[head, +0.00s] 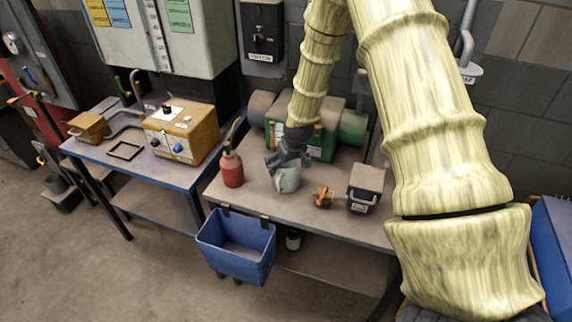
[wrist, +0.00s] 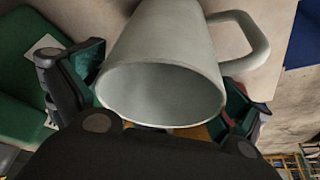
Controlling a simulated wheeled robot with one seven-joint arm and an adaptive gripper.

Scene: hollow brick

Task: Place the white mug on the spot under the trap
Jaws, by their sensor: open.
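The white mug (head: 287,178) stands on the right-hand bench, partly covered by my gripper (head: 289,157). In the wrist view the mug (wrist: 170,50) fills the space between my two open fingers. Its open mouth faces the camera and its handle sticks out to the right. I cannot tell whether the fingers touch it. On the left-hand table a dark square outline (head: 125,151) lies near a bent grey pipe (head: 136,88). I cannot tell for certain whether this outline is the spot under the trap.
A red oil can (head: 232,168) stands left of the mug. An orange-handled item (head: 324,196) and a dark box (head: 366,187) are to its right. A green machine (head: 318,140) is behind. A blue bin (head: 238,245) hangs in front. A yellow-brown box (head: 181,133) sits right of the outline.

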